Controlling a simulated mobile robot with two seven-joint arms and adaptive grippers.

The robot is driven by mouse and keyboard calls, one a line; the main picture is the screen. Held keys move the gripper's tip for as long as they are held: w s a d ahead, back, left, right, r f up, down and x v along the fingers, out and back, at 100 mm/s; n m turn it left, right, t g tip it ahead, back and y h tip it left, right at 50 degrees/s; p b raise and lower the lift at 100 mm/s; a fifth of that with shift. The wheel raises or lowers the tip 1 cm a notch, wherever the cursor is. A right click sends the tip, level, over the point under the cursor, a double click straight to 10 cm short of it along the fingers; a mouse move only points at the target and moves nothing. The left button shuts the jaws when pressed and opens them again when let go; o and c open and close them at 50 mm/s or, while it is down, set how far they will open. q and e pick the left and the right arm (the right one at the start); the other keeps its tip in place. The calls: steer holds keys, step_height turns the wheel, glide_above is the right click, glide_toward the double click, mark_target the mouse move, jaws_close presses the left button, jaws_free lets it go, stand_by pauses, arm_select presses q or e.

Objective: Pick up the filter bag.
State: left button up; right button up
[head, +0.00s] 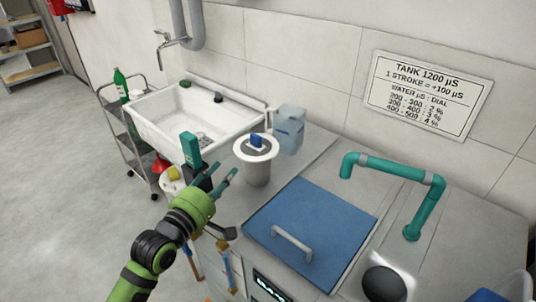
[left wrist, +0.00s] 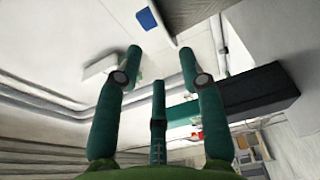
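I cannot pick out a filter bag with certainty. A white round vessel (head: 257,172) with a wide rim, a grey top and a small blue piece stands at the counter's left end. My left gripper (head: 224,168) is in front of it and to its left, apart from it in the picture. The left wrist view shows its teal fingers (left wrist: 160,65) spread, with nothing between them. A teal block (head: 190,149) shows just behind the gripper; I cannot tell what it is. My right gripper is not in view.
A white sink (head: 196,122) is beyond the gripper, beside a cart (head: 115,120) with a green bottle (head: 121,84). A pale blue jug (head: 290,130) stands behind the vessel. A blue lid (head: 312,222) with a handle and a teal pipe (head: 400,175) are at right.

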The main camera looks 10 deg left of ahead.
mark_target(240, 156)
arm_select(q)
steer(key=x, duration=0.2)
steer(key=p+x, duration=0.1)
steer(key=x, duration=0.4)
steer(key=shift+w+a+f, duration=0.2)
steer(key=shift+w+f, duration=0.1)
steer(key=shift+f, duration=0.05)
jaws_close()
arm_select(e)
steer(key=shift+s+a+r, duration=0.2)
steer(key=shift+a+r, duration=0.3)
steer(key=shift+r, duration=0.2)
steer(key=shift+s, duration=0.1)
